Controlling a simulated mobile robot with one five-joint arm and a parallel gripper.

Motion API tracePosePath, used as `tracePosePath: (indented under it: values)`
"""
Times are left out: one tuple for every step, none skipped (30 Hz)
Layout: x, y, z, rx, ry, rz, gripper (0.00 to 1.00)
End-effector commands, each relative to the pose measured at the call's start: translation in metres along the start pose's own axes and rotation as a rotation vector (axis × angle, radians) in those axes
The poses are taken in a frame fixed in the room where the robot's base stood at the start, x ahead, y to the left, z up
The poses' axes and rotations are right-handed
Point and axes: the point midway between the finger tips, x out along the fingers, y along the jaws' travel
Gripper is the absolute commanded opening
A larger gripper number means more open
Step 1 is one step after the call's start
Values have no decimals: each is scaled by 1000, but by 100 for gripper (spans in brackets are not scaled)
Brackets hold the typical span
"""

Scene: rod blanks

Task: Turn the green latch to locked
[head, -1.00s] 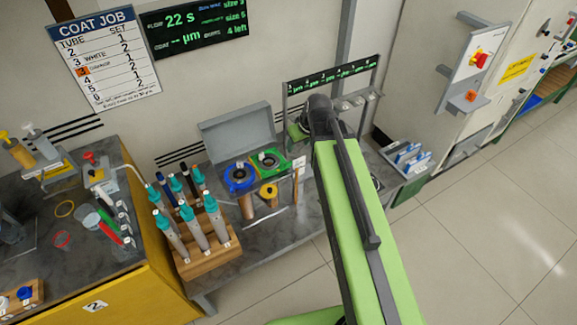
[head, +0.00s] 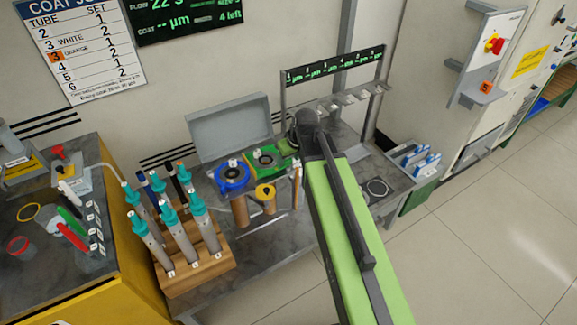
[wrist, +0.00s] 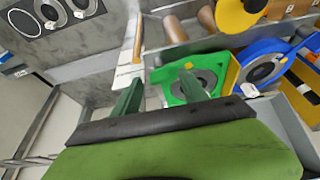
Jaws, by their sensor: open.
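The green latch unit (head: 266,159) sits on the grey bench beside the blue ring unit (head: 232,175). In the wrist view the green unit (wrist: 168,84) shows a dark round centre and a small yellow mark at its edge. My gripper (wrist: 160,92) is open, its two green fingers apart and pointing toward the green unit. The right finger overlaps the unit's dark centre, and the left finger is beside its left edge. I cannot tell whether either finger touches it. In the head view my arm hides most of the gripper. The latch's setting is not readable.
A grey open lid (head: 232,127) stands behind the units. A wooden rack (head: 193,258) of teal-capped tubes stands to the left in front. A yellow-topped cylinder (head: 265,194) and an upright light stick (head: 296,184) stand close by. A display frame (head: 333,71) rises behind.

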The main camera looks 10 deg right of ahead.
Motion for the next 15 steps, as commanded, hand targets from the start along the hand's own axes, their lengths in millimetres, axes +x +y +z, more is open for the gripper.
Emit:
tracePosePath:
  values:
    - [5,0,1,0,0,0,51]
    - [5,0,1,0,0,0,51]
    - [4,0,1,0,0,0,51]
    - [4,-1,1,0,0,0,51]
    - [3,-1,0,-1,0,0,51]
    - [3,-1,0,-1,0,0,51]
    - [3,-1,0,-1,0,0,51]
    - [3,-1,0,-1,0,0,51]
    - [3,-1,0,-1,0,0,47]
    - [3,-1,0,-1,0,0,43]
    - [3,-1,0,-1,0,0,39]
    - [3,-1,0,-1,0,0,34]
    - [3,-1,0,0,0,0,30]
    - [3,0,0,0,0,0,26]
    - [3,0,0,0,0,0,21]
